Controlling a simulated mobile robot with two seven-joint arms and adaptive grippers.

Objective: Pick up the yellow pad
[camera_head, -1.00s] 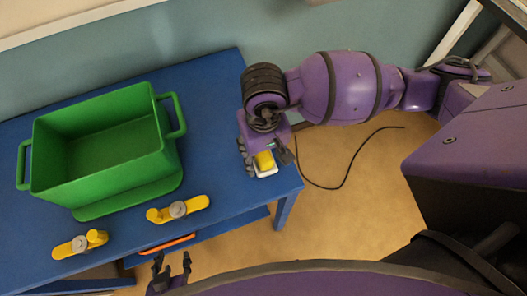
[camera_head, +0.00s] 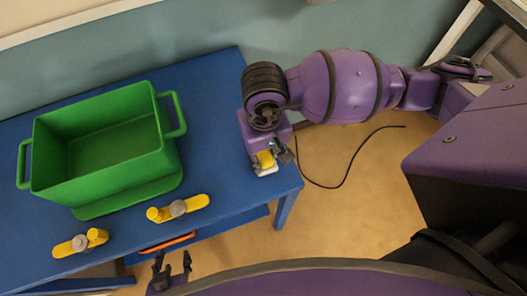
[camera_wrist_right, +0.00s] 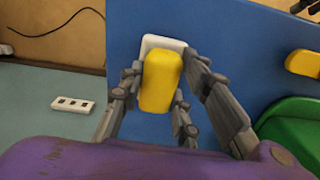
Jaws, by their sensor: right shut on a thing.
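The yellow pad (camera_head: 265,159) is a rounded block by the right end of the blue table. A white square piece (camera_head: 267,170) lies against it, and I cannot tell whether the two are joined. The right wrist view shows the pad (camera_wrist_right: 162,80) with the white piece (camera_wrist_right: 158,41) behind its far end. My right gripper (camera_head: 268,153) reaches down from above and is shut on the pad, with fingers on both sides of it. My left gripper (camera_head: 173,262) is off the table's front edge, with its fingers apart and nothing between them.
A green bin (camera_head: 104,150) with handles stands on the blue table (camera_head: 215,120). Two yellow pieces with grey knobs, one left (camera_head: 80,243) and one right (camera_head: 178,208), lie by the front edge. An orange strip (camera_head: 168,243) shows below. A cable (camera_head: 345,180) lies on the floor.

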